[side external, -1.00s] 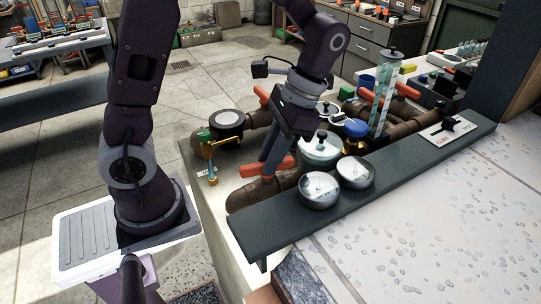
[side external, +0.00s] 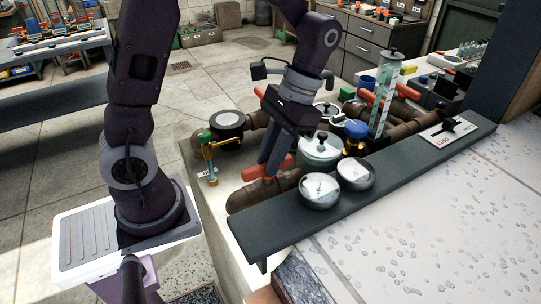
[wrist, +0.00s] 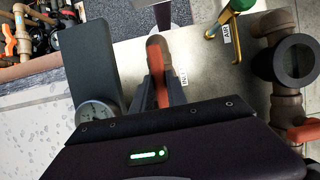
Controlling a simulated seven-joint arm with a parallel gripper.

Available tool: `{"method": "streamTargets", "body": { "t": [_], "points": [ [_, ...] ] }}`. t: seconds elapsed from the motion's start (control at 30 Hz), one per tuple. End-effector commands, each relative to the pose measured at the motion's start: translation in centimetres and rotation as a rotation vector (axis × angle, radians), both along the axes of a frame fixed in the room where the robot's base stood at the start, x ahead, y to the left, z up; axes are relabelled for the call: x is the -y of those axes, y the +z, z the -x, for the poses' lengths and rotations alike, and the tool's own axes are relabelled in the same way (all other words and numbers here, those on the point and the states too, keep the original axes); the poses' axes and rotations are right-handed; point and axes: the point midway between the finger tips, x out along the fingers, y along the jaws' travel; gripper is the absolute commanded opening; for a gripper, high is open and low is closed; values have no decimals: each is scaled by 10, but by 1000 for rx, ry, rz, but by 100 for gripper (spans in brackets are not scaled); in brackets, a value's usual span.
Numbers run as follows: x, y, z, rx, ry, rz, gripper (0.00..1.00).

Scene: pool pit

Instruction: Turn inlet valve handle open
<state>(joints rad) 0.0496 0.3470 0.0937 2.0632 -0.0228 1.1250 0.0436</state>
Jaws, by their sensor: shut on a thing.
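The inlet valve's orange handle (side external: 254,173) sits on a brown pipe (side external: 262,194) beside the dark shelf. In the wrist view the orange handle (wrist: 158,78) runs up between my fingers, above the brown pipe end (wrist: 154,42). A label reading roughly "INLET" (wrist: 184,78) lies just right of it. My gripper (side external: 279,162) reaches down from above and is shut on the handle. In the wrist view my gripper (wrist: 159,92) has one finger on each side of it. The fingers hide part of the handle.
Two round gauges (side external: 320,187) stand on the dark shelf (side external: 300,220). A lidded pot (side external: 321,153) is close right of my gripper. A yellow-and-green air valve (side external: 209,158) stands left. Other orange handles (side external: 366,97) and a clear tube (side external: 388,100) are farther back.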

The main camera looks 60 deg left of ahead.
Motion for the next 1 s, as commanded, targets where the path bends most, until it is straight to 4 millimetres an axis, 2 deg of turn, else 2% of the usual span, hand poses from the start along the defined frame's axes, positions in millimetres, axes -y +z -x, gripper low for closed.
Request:
{"method": "streamTargets", "body": {
  "t": [0.03,0.13,0.47,0.7,0.8,1.0],
  "points": [
    [0,0,0,-2,3,-1,22],
    [0,0,0,-1,2,-1,40],
    [0,4,-2,1,0,0,40],
    [0,47,-20,4,1,0,40],
    [0,60,-25,1,1,0,40],
    [-1,66,-27,-2,1,0,40]
  ]
}}
